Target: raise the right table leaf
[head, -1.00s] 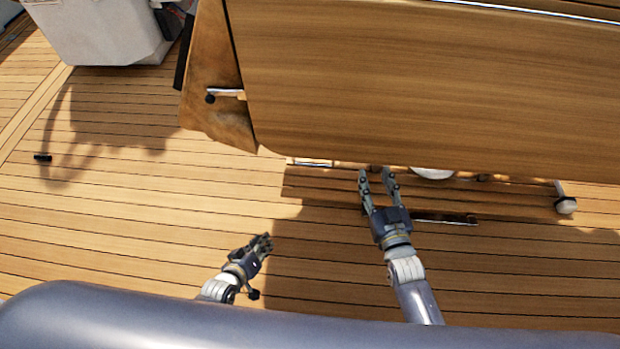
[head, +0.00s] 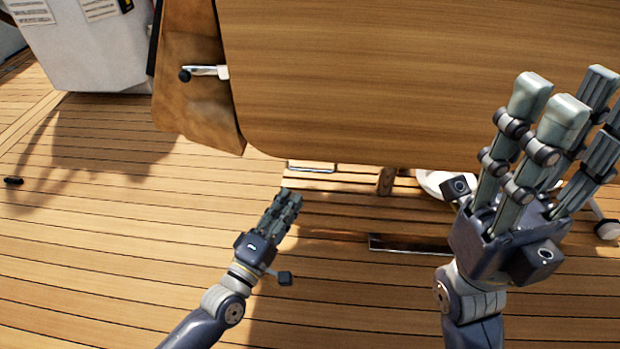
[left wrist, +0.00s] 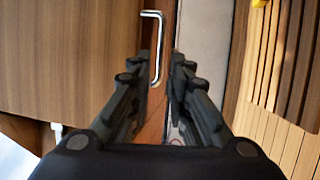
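A table leaf (head: 400,80), a broad wood-grained panel, hangs down across the top of the head view. A chrome lever with a black knob (head: 205,72) is on the table's end, beside the leaf's left edge. My left gripper (head: 288,198) is just below the leaf's lower left corner, apart from it. In the left wrist view its fingers stand apart, with a chrome handle (left wrist: 155,45) beyond them and no visible grasp. My right gripper (head: 562,95) is raised, overlapping the leaf's lower right part, fingers spread and empty. I cannot tell whether it touches the leaf.
A chrome bar (head: 312,167) shows under the leaf's lower edge, with a white round part (head: 435,183) farther right. A pale box with labels (head: 85,45) stands at the upper left. The slatted deck (head: 100,220) is open at the left.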

